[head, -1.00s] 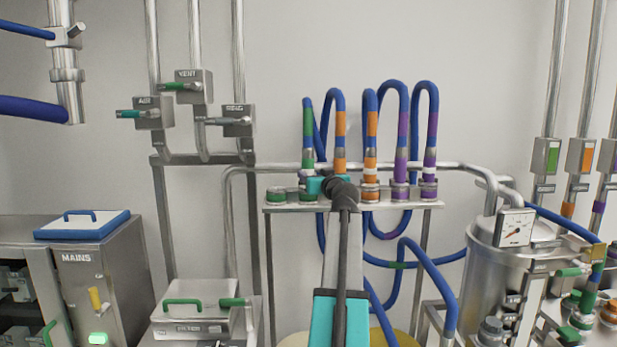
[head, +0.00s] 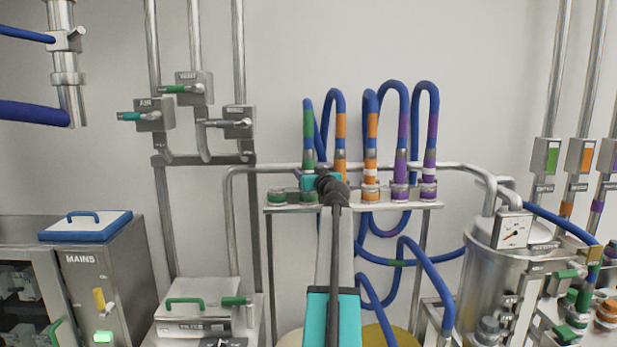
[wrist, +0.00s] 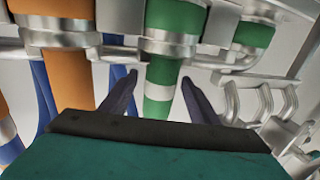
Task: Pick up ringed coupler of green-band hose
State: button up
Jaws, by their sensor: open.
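The green-band hose (head: 308,118) stands upright at the left end of the row of hoses in the head view. Its green coupler with a pale ring (wrist: 158,91) shows in the wrist view, below a metal collar and a wider green part. My gripper (wrist: 158,82) is open, with one dark finger on each side of the green coupler and visible gaps between. In the head view my gripper (head: 318,183) is at the rack by the foot of this hose, largely hidden by my own wrist.
An orange-band coupler (wrist: 67,82) stands close by on the left in the wrist view. The rack shelf (head: 410,205) carries more orange and purple hoses on the right. Metal pipework (wrist: 265,100) is at the right of the wrist view. A steel tank (head: 480,265) stands at right.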

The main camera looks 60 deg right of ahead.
aim_at(308, 149)
dwell(0.3)
jog(key=c, duration=1.4)
jog(key=shift+o, duration=0.2)
jog(key=shift+r, duration=0.1)
notch_tip(308, 149, up, 9)
jog(key=b, duration=0.3)
jog(key=shift+d+f, duration=0.1)
jog(key=shift+f, duration=0.1)
jog(key=shift+r, duration=0.65)
